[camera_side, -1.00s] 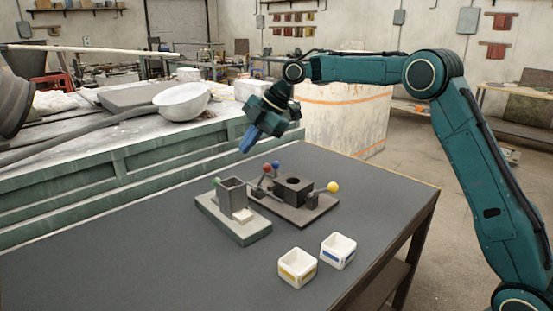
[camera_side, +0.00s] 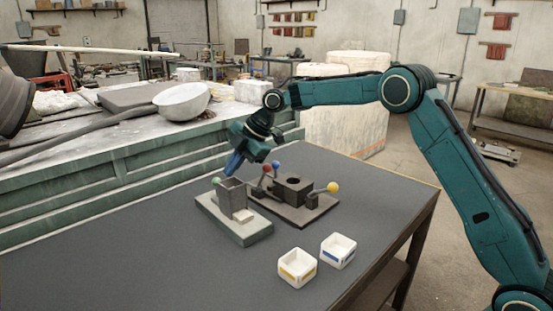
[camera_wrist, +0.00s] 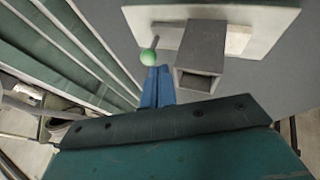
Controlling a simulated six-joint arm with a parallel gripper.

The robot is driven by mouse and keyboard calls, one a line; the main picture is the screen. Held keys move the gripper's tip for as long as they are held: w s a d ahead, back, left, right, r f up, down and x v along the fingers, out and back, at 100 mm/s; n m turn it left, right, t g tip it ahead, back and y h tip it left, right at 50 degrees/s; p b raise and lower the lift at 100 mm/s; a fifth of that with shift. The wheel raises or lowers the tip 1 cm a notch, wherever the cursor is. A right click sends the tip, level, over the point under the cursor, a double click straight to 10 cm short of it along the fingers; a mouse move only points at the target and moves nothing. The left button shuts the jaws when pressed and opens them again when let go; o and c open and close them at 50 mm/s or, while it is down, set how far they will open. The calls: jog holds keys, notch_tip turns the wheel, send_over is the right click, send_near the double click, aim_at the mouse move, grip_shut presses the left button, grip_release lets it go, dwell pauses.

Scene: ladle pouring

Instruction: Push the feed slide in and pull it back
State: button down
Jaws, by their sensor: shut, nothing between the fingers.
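The feed unit is a grey box-shaped hopper (camera_side: 232,196) on a pale base plate (camera_side: 245,236). A green knob (camera_side: 216,181) on a thin rod sits at its far side, and it also shows in the wrist view (camera_wrist: 148,58). I take this knob to be the slide's handle. A small pale block (camera_side: 243,216) is at the hopper's near side. My gripper (camera_side: 231,173) is shut and empty, pointing down behind the hopper. In the wrist view its blue fingertips (camera_wrist: 158,70) are just below the green knob; whether they touch it I cannot tell.
A dark block with a round hole (camera_side: 293,190) stands right of the hopper, with red (camera_side: 267,168), blue (camera_side: 277,166) and yellow (camera_side: 333,187) knobs. Two white cups, yellow-marked (camera_side: 297,268) and blue-marked (camera_side: 338,251), stand in front. The left of the table (camera_side: 110,260) is clear.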

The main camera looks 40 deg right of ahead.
jog(key=shift+x, duration=1.15)
jog(key=shift+w+d, duration=0.1)
jog(key=shift+w, duration=2.25)
jog(key=v, duration=1)
jog(key=shift+s+a+f+m+t+h, duration=0.2)
jog(key=shift+s+a+m+t+h, duration=0.3)
jog(key=shift+s+a+m, duration=0.5)
jog(key=shift+s+a+f+m+t+h, duration=0.2)
jog(key=shift+s+a+m+t+h, duration=0.2)
jog(key=shift+s+a+m+h, duration=0.55)
